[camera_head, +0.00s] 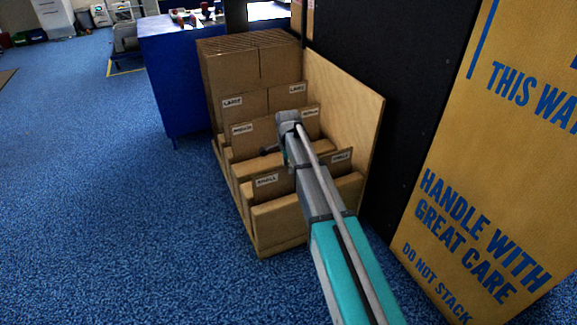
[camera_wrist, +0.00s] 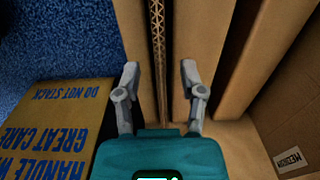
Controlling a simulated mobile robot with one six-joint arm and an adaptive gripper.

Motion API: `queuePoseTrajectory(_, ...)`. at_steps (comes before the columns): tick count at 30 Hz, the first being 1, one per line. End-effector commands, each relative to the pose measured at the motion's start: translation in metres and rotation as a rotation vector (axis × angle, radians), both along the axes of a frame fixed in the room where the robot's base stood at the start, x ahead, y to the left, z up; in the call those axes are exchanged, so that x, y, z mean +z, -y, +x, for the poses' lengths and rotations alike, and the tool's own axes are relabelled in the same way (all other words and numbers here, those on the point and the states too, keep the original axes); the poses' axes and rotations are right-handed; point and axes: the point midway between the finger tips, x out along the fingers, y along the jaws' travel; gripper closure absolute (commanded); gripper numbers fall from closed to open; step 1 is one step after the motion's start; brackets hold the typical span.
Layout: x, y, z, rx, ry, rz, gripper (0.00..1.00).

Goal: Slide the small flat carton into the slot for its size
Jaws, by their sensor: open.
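The slotted carton rack (camera_head: 262,225) stands in the head view, with slots stepped from LARGE at the back through MEDIUM to SMALL at the front. My gripper (camera_wrist: 160,80) is open in the wrist view, one finger on each side of a flat carton's corrugated edge (camera_wrist: 158,60). No contact between fingers and carton shows. In the head view my arm reaches over the rack's middle and hides part of the slots. The SMALL label (camera_head: 267,180) shows at the front left. I cannot tell the carton's size or which slot it is in.
Large flat cartons (camera_head: 245,60) fill the rack's back. A plywood panel (camera_head: 345,105) bounds its right side. A big printed box (camera_head: 490,190) stands at the right, and a blue cabinet (camera_head: 180,75) behind left. The blue carpet at left is clear.

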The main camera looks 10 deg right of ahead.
Motion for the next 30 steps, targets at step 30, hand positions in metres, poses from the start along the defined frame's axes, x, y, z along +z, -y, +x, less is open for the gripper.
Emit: queuePoseTrajectory(30, 0.087, 0.0, 0.0, 0.0, 0.0, 0.0, 0.48)
